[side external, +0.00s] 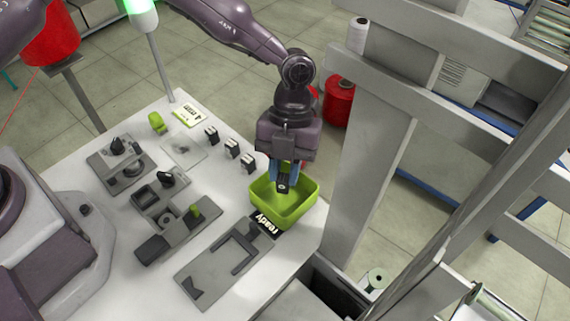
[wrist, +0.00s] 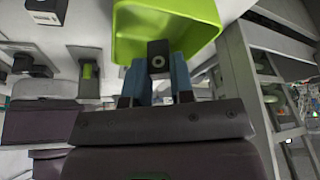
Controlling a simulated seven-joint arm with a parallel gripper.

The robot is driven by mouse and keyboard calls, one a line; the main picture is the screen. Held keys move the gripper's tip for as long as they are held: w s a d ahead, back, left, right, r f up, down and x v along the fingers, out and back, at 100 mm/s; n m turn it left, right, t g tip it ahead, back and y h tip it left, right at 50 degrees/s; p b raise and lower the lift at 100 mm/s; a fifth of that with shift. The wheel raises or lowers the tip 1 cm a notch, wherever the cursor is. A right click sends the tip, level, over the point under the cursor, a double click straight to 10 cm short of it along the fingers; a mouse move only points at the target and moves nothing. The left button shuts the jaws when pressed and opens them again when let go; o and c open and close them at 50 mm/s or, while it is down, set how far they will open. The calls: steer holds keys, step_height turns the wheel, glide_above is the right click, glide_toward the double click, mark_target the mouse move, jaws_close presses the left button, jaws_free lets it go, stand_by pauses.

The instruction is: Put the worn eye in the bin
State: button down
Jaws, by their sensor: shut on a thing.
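The worn eye, a small dark block with a pale ring on its face (side external: 282,186), is held between the blue fingers of my gripper (side external: 287,176). In the wrist view the eye (wrist: 158,51) sits between the fingertips (wrist: 157,79). The bin, a lime-green open box (side external: 301,216), stands at the table's right corner. The eye and fingertips are over the bin's opening in the side view; whether they are below its rim I cannot tell. The bin also shows behind the eye in the wrist view (wrist: 190,16). My gripper is shut on the eye.
A "ready" label (side external: 263,222) and a grey flat fixture (side external: 222,262) lie in front of the bin. Several small dark blocks (side external: 231,149) stand in a row left of it. Grey fixtures (side external: 160,200) fill the table's left. A grey frame post (side external: 368,190) rises close right of the bin.

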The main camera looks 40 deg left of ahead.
steer(key=c, duration=0.9)
jaws_free()
step_height(320, 180, up, 7)
